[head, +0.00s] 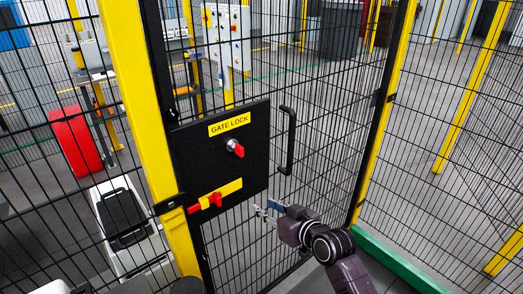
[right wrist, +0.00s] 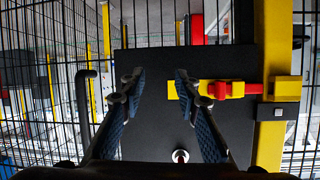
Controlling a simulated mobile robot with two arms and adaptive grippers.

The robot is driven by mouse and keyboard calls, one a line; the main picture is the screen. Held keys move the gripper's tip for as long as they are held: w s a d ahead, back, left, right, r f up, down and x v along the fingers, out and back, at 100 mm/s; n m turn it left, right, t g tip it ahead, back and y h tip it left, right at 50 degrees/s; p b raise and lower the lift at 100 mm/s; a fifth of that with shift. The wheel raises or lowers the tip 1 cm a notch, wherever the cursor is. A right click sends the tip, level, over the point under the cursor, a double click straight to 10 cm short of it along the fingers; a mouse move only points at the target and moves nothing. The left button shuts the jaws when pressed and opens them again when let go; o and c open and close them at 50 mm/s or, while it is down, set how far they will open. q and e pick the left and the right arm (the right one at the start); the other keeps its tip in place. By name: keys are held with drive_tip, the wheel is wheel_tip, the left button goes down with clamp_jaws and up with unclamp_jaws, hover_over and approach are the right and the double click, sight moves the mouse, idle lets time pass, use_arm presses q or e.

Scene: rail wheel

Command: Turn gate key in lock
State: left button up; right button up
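A red key (head: 236,148) sits in a round silver lock on the black lock panel (head: 190,150), below a yellow "GATE LOCK" label (head: 229,124). In the right wrist view, the lock with its red centre (right wrist: 181,156) shows low between my finger bases. My right gripper (head: 267,210) is open and empty, below and right of the key, near the panel's lower right corner. It also shows in the right wrist view (right wrist: 157,82), with its two fingers apart. A red latch (head: 207,201) on a yellow plate lies at the panel's lower left. My left gripper is not in view.
A black gate handle (head: 289,140) stands just right of the panel. Yellow posts (head: 139,100) and black wire mesh surround it. A green floor rail (head: 400,262) lies at the lower right. Behind the mesh are a control cabinet (head: 226,35) and a red object (head: 75,142).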

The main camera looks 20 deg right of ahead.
drive_tip(key=n+t+y+p, duration=0.2)
approach(243, 153)
drive_tip(key=w, duration=0.2)
drive_tip(key=p+x, duration=0.1)
drive_tip(key=x, duration=0.2)
drive_tip(key=p+x, duration=0.1)
drive_tip(key=x, duration=0.2)
drive_tip(key=shift+w+a, duration=0.15)
drive_tip(key=shift+a, duration=0.35)
drive_tip(key=shift+x, duration=0.8)
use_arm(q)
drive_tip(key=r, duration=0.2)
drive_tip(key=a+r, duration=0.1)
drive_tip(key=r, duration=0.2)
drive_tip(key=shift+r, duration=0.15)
use_arm(e)
drive_tip(key=shift+f, duration=0.15)
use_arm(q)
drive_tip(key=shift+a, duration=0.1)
use_arm(e)
clamp_jaws()
